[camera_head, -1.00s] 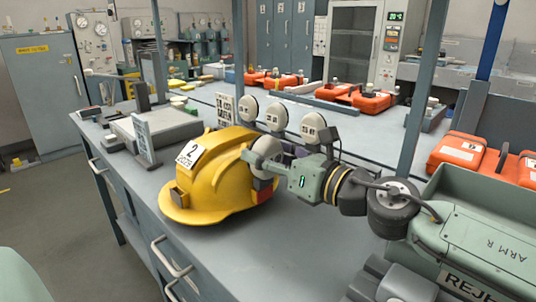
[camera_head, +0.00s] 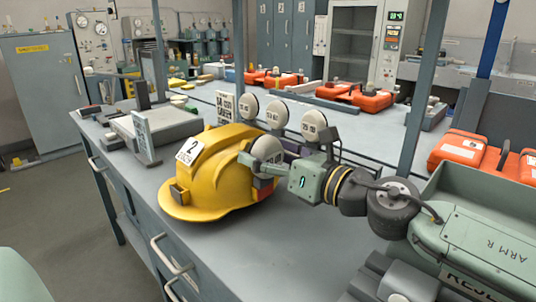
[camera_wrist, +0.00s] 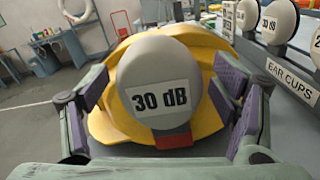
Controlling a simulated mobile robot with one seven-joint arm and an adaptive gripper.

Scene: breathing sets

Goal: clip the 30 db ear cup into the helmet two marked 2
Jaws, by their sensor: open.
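The yellow helmet marked 2 (camera_head: 208,185) stands on the bench and also shows in the wrist view (camera_wrist: 107,125). A round pale ear cup labelled 30 dB (camera_wrist: 160,70) sits against the helmet's side facing my gripper; in the head view this ear cup (camera_head: 267,149) is partly covered by my fingers. A red block (camera_wrist: 172,138) shows just under the cup. My gripper (camera_wrist: 165,95) is open, with one purple-padded finger on each side of the cup and visible gaps to it. How the cup joins the helmet is hidden behind its face.
More ear cups (camera_head: 276,115) stand on a rack behind the helmet, labelled EAR CUPS (camera_wrist: 291,81). A grey scale-like device (camera_head: 160,128) is left of the helmet. Orange cases (camera_head: 460,150) lie at right. A green reject bin (camera_head: 470,185) is at front right. The bench front is clear.

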